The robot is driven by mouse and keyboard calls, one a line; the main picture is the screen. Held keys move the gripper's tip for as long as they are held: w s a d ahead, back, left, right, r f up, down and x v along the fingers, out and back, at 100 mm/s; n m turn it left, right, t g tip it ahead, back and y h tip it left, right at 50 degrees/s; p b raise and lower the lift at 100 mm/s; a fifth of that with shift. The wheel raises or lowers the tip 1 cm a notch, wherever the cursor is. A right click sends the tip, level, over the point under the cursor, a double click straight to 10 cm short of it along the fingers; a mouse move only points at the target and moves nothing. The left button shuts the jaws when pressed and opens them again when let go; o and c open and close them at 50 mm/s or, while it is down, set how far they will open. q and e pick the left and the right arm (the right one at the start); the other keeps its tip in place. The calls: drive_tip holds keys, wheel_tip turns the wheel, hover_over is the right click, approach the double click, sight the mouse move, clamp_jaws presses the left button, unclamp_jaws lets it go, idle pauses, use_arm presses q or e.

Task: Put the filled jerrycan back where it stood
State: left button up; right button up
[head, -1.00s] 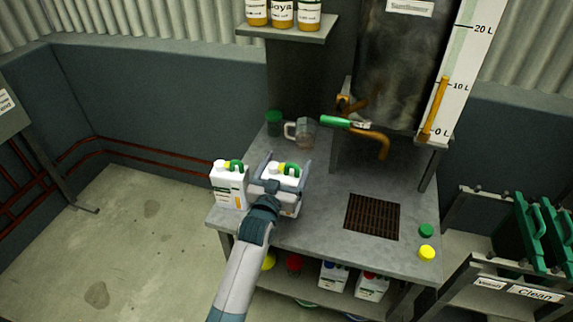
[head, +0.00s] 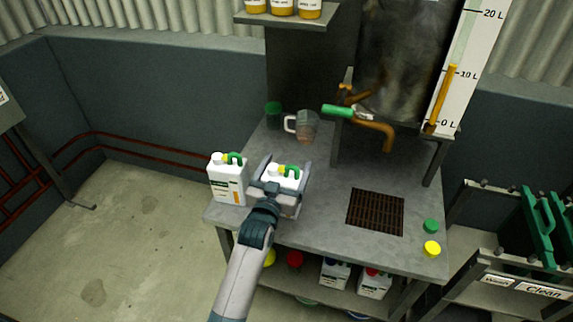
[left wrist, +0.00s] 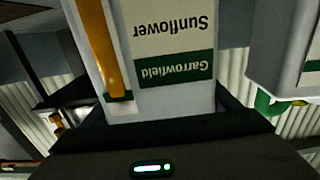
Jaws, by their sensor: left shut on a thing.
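A white jerrycan (head: 283,174) with a green handle is between the fingers of my left gripper (head: 281,173), which is shut on it. It is upright at the front left of the steel bench (head: 322,222). Whether its base touches the bench I cannot tell. In the left wrist view the jerrycan (left wrist: 172,60) shows upside down, with a "Garrowfield Sunflower" label and a long orange strip. A second white jerrycan (head: 227,184) stands close to its left at the bench's left edge. It appears at the right of the left wrist view (left wrist: 278,50). My right gripper is not in view.
A glass jug (head: 307,126) and a green-topped jar (head: 273,112) stand behind. A tap with a green handle (head: 337,110) and a brown spout (head: 385,135) is above the bench. A drain grate (head: 375,211) lies right. Green and yellow caps (head: 432,248) lie at the right edge.

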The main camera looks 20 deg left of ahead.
use_arm(q)
drive_tip(key=shift+r, duration=0.15)
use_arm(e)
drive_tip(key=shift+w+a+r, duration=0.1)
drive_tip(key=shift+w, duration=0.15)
use_arm(q)
drive_tip(key=o, duration=2.1)
drive_tip(key=shift+f, duration=0.3)
drive_tip(key=shift+s, duration=0.1)
drive_tip(key=shift+r, duration=0.15)
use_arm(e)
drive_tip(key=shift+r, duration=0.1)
